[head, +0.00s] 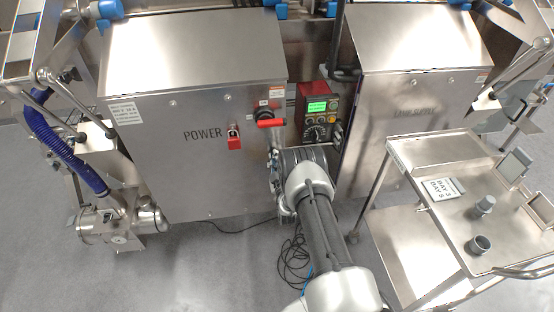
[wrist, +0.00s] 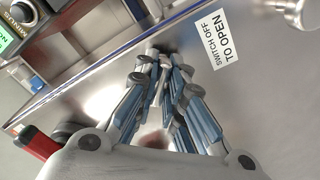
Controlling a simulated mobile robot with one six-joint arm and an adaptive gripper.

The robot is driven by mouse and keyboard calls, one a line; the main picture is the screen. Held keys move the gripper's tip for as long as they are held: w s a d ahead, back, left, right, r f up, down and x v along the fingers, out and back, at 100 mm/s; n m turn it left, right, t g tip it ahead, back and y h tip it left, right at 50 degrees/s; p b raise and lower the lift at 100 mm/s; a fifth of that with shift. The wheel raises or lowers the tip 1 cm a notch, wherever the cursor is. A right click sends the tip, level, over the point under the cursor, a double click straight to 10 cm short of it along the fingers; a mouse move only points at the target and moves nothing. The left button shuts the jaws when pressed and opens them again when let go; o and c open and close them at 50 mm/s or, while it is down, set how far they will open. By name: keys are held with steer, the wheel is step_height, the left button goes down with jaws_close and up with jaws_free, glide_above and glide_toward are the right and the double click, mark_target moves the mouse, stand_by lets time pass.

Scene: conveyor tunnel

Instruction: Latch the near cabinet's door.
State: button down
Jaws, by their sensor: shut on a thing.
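The POWER cabinet (head: 190,170) stands left of centre in the head view, and its steel door looks closed or nearly so. A red switch handle (head: 271,123) and a red padlock (head: 234,137) are on its front. My gripper (wrist: 153,55) is at the door's right edge, below the red handle. Its fingers are closed together on a small metal piece at that edge, probably the latch; the fingers hide most of it. The wrist view shows the door face (wrist: 265,100) with a "SWITCH OFF TO OPEN" label (wrist: 221,40) and the red handle (wrist: 36,143) at lower left.
A control box with a green screen (head: 317,108) sits right of the cabinet. A second cabinet (head: 410,110) stands further right. A steel cart (head: 440,150) with cups is at right. A blue hose (head: 65,150) hangs at left. Black cable (head: 293,262) lies on the floor.

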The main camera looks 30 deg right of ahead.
steer(key=m, duration=0.4)
steer(key=shift+m, duration=0.3)
steer(key=m, duration=0.4)
steer(key=shift+m, duration=0.3)
steer(key=c, duration=1.7)
jaws_free()
steer(key=shift+o, duration=0.2)
steer(key=shift+s, duration=0.15)
steer(key=v, duration=1.1)
steer(key=shift+s, duration=0.35)
steer(key=shift+a, duration=0.2)
